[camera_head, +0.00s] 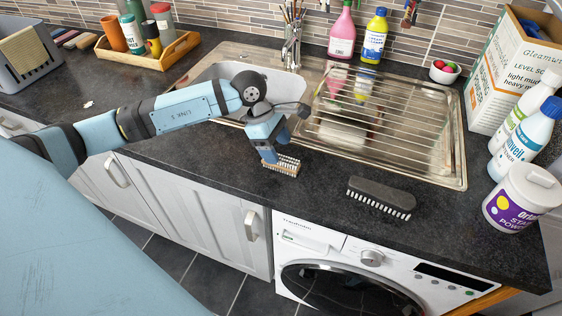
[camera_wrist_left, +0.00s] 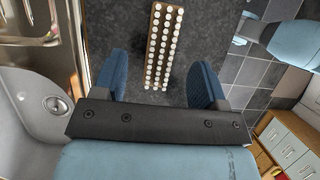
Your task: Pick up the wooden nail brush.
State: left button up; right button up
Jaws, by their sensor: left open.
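The wooden nail brush (camera_head: 284,167) lies on the dark worktop near its front edge, in front of the sink. In the left wrist view the brush (camera_wrist_left: 164,45) shows rows of white bristle tufts facing the camera. My left gripper (camera_head: 270,152) is right at the brush, pointing down, and hides part of its left end in the head view. In the left wrist view the open fingers (camera_wrist_left: 159,66) stand on either side of the brush, with a gap on each side. My right gripper is not in view.
A dark brush (camera_head: 380,196) with white bristles lies to the right on the worktop. Bottles and a white tub (camera_head: 523,200) stand at the right. A wooden tray (camera_head: 150,57) is at the back left.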

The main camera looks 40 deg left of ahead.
aim_at(281, 158)
pick_arm(q)
jog(key=x, duration=0.4)
jog(key=shift+s+f+p, duration=0.1)
jog(key=shift+f+p, duration=0.1)
jog(key=shift+p, duration=0.1)
jog(key=shift+a, duration=0.1)
jog(key=shift+f+b, duration=0.25)
jog(key=shift+b, duration=0.2)
jog(key=shift+c, duration=0.2)
jog(key=c, duration=1)
